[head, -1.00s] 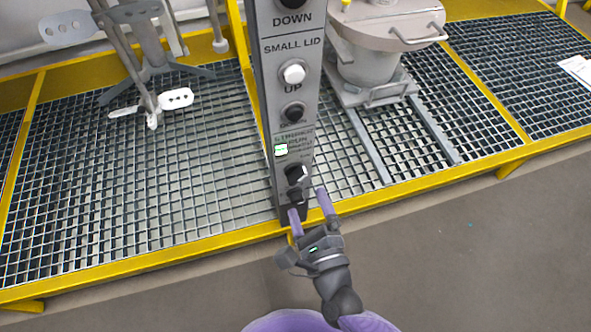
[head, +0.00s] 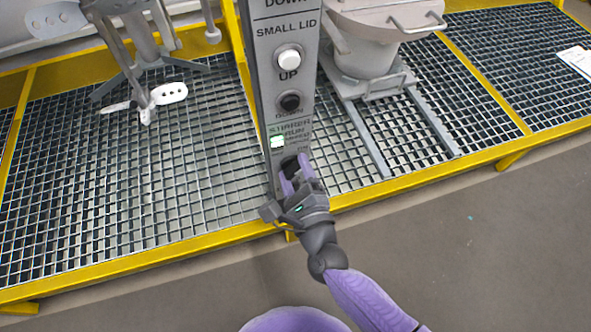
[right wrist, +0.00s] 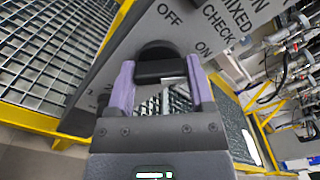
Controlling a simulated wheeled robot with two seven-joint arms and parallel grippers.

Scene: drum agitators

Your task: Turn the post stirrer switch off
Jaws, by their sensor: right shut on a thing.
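The post stirrer switch is a black rotary knob (head: 291,164) low on the grey control post (head: 273,92). In the right wrist view the knob (right wrist: 160,70) sits between my two purple fingers, with the labels OFF and ON printed on the panel near it. My right gripper (head: 295,175) is shut on the knob, and its fingers cover part of it in the head view. It also shows in the right wrist view (right wrist: 160,88). Which label the knob points to is not clear. My left gripper is not in view.
A white UP button (head: 289,58) and a black button (head: 290,102) sit higher on the post. A metal grating (head: 185,190) with a yellow edge lies behind. A stirrer frame (head: 140,60) stands left, a lidded vessel (head: 368,55) right. The floor in front is clear.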

